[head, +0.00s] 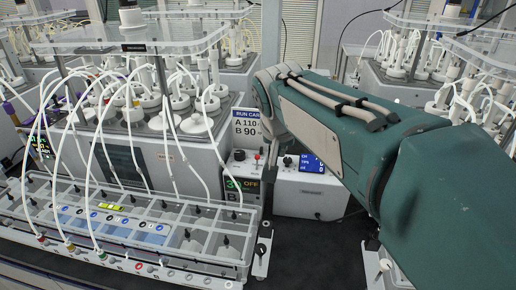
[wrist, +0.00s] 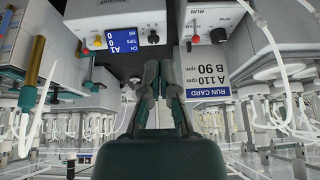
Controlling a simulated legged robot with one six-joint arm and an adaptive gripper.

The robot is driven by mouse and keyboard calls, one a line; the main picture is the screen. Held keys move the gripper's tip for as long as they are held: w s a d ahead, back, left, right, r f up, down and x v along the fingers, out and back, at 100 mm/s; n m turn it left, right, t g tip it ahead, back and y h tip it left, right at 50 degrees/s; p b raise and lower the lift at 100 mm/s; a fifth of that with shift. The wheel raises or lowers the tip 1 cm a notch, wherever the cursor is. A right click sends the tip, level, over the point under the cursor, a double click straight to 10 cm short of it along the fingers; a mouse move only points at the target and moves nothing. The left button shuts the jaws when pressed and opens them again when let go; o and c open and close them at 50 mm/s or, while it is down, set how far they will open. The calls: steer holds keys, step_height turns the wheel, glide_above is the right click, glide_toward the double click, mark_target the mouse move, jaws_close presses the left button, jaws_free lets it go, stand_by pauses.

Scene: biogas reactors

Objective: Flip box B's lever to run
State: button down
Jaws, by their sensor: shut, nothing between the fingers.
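Box B (head: 243,165) is a small pale control box in the middle of the head view, with a dark display reading OFF and a B label below. Its small lever (head: 257,157) stands on the upper front. In the wrist view, which is upside down, a pale box face at top right carries a red-tipped lever (wrist: 194,38) near a RUN mark, beside a black knob (wrist: 218,36). My gripper (wrist: 160,68) is shut and empty, its fingertips below and left of that lever in the picture, apparently apart from it.
A run card (head: 246,124) reading A 110, B 90 stands behind box B. A pale box with a blue display (head: 311,163) stands just right of it. A clear rack (head: 130,225) with white tubes fills the left front. Reactors with tubing crowd both sides.

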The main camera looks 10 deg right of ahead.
mark_target(257, 163)
steer(key=w+a+m+h, duration=0.1)
steer(key=w+m, duration=0.2)
steer(key=w, duration=0.9)
steer(key=shift+w+a+f, duration=0.15)
steer(key=shift+w+a, duration=0.05)
steer(key=shift+w, duration=0.15)
steer(key=x, duration=1)
steer(key=shift+s+d, duration=0.1)
steer(key=shift+s+a+f, duration=0.25)
steer(key=shift+s+a, duration=0.65)
steer(key=shift+s, duration=0.25)
steer(key=shift+s+a+f, duration=0.15)
steer(key=shift+s+a, duration=0.15)
